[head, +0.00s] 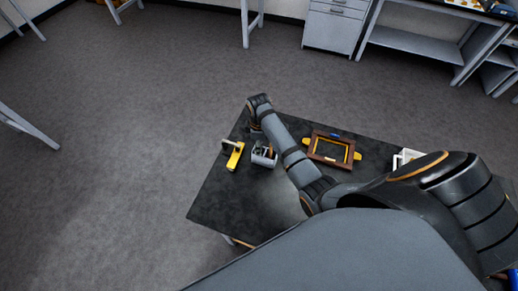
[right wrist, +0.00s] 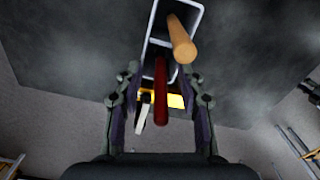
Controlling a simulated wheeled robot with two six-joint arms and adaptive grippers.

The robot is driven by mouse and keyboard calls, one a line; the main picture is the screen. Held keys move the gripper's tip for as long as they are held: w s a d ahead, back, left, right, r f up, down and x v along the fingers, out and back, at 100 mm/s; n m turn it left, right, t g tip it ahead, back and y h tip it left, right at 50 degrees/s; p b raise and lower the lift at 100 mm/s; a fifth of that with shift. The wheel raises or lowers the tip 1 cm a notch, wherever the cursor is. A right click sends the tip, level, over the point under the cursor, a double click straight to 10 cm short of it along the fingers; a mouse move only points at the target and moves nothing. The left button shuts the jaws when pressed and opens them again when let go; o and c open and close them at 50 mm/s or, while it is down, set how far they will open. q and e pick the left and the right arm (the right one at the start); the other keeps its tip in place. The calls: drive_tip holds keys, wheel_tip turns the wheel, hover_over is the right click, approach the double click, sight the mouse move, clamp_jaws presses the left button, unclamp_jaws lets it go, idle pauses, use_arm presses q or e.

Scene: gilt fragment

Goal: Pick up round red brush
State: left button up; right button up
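The round red brush shows in the right wrist view as a dark red handle (right wrist: 161,92), standing in a light-rimmed holder (right wrist: 150,43) with compartments. My right gripper (right wrist: 160,72) is open, with one finger on each side of the red handle. I see no clear contact between fingers and handle. The brush's lower end is hidden in the holder. In the head view the holder (head: 264,158) stands on the dark table, beside my right arm; the red brush cannot be made out there. My left gripper is not in view.
A tan wooden handle (right wrist: 181,40) stands in another part of the holder. A yellow tool (head: 235,156) lies left of the holder. A brown and gold frame (head: 347,137) and a white container (head: 404,157) are to the right. The table's (head: 225,203) front left is clear.

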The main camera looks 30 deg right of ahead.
drive_tip(key=c, duration=0.8)
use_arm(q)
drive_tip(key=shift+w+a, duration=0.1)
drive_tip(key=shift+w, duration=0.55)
use_arm(e)
clamp_jaws()
drive_tip(key=shift+r, duration=0.1)
